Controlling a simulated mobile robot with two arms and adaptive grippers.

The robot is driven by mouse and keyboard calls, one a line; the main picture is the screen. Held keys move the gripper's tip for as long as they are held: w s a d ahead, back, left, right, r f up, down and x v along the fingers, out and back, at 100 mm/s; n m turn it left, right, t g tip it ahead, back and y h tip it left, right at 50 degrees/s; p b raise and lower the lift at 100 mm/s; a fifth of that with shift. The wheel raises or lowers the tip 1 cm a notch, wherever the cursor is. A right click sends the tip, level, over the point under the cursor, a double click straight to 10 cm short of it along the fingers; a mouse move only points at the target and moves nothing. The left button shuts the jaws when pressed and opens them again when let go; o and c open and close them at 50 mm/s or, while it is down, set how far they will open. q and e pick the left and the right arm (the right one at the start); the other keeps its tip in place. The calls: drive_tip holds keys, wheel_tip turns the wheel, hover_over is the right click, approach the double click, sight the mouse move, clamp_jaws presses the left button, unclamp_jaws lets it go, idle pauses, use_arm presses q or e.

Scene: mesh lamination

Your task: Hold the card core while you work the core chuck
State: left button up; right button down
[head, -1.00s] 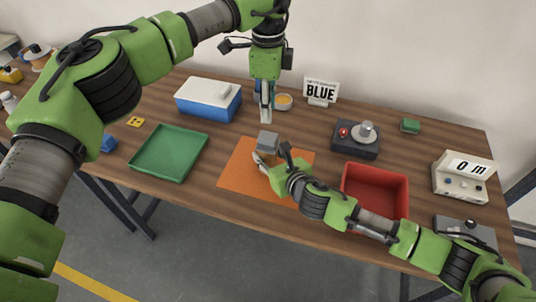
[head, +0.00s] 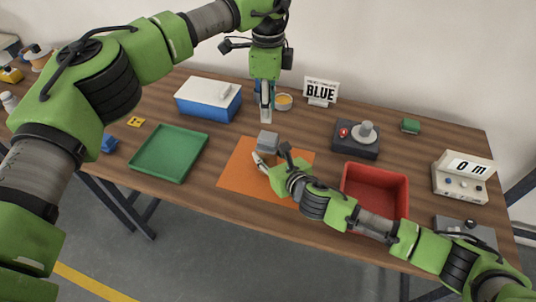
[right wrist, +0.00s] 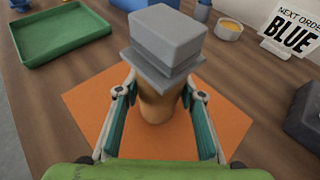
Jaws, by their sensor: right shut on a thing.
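The card core (right wrist: 160,105) is a brown cylinder standing upright over the orange mat (right wrist: 85,95). The grey core chuck (right wrist: 165,38), a block on a wider flange, sits on its top end. The chuck also shows in the head view (head: 268,141), where the core is mostly hidden by my gripper. My right gripper (right wrist: 160,92) is shut on the core, with one finger on each side, below the chuck. My left gripper (head: 265,118) points down behind the chuck, apart from it. Its fingers are seen edge-on, so their opening cannot be told.
A green tray (head: 145,165) lies left of the mat and a red bin (head: 375,173) right. Behind stand a blue-and-white box (head: 208,98), a small yellow-topped bowl (head: 283,102) and a BLUE sign (head: 321,91). A dark red-buttoned device (head: 345,145) stands to the right.

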sight(268, 137)
use_arm(q)
drive_tip(key=o, duration=0.8)
drive_tip(key=shift+f, duration=0.1)
drive_tip(key=shift+o, duration=0.2)
drive_tip(key=m, duration=0.2)
drive_tip(key=s+f+m, duration=0.1)
drive_tip(key=m, duration=0.1)
drive_tip(key=shift+s+m, duration=0.15)
drive_tip(key=shift+m, duration=0.25)
use_arm(e)
drive_tip(key=shift+f, duration=0.1)
use_arm(q)
drive_tip(key=f+m+t, duration=0.1)
drive_tip(key=f+m, duration=0.2)
drive_tip(key=m, duration=0.2)
drive_tip(key=w+f+m+t, duration=0.1)
drive_tip(key=f+m, duration=0.3)
drive_tip(key=m, duration=0.1)
drive_tip(key=f+m+h, duration=0.1)
drive_tip(key=f+m, duration=0.2)
drive_tip(key=m, duration=0.1)
drive_tip(key=shift+w+f+m+t, duration=0.15)
drive_tip(key=shift+f+m+t, duration=0.25)
